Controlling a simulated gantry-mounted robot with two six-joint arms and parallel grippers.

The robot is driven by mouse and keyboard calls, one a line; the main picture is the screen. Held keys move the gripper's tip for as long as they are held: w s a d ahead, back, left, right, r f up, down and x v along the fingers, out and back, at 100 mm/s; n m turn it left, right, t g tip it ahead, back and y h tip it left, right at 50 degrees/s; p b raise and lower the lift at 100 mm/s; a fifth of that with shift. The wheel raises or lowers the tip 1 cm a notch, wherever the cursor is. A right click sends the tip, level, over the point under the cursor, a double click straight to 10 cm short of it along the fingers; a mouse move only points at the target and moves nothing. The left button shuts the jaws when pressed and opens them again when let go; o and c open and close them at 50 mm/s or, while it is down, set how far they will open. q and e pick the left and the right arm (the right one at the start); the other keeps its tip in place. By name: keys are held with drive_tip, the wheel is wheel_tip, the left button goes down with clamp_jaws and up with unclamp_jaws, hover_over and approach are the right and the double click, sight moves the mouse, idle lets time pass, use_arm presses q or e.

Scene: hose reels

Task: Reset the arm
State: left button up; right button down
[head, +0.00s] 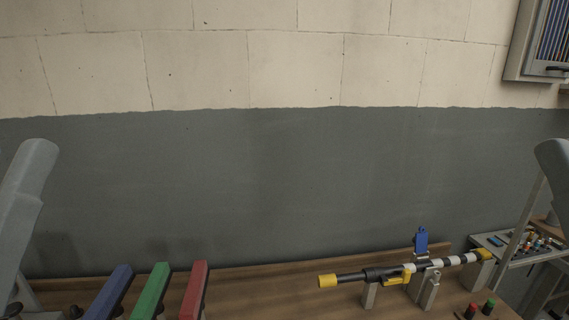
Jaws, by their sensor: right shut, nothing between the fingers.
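My right arm (553,170) shows as a smooth grey part at the right edge, raised against the wall. I cannot make out its fingertips, and nothing is seen held there. My left arm (25,195) shows as a grey part at the left edge, upright and leaning a little. Its gripper is out of the picture. Both arm parts appear apart from the objects on the workbench (255,290).
A black and white rod with yellow ends (350,277) lies across grey supports, a blue piece (421,241) behind it. Blue (110,290), green (151,290) and red (195,288) bars stand front left. A side table (505,250) stands right. The bench between is clear.

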use_arm(q)
wheel_tip(320, 180, up, 24)
drive_tip(key=p, duration=2)
use_arm(e)
wheel_tip(320, 180, up, 24)
use_arm(q)
wheel_tip(320, 180, down, 28)
drive_tip(key=b, duration=2.8)
drive_tip(key=shift+f, duration=0.25)
use_arm(e)
wheel_tip(320, 180, down, 28)
drive_tip(key=shift+f, duration=0.25)
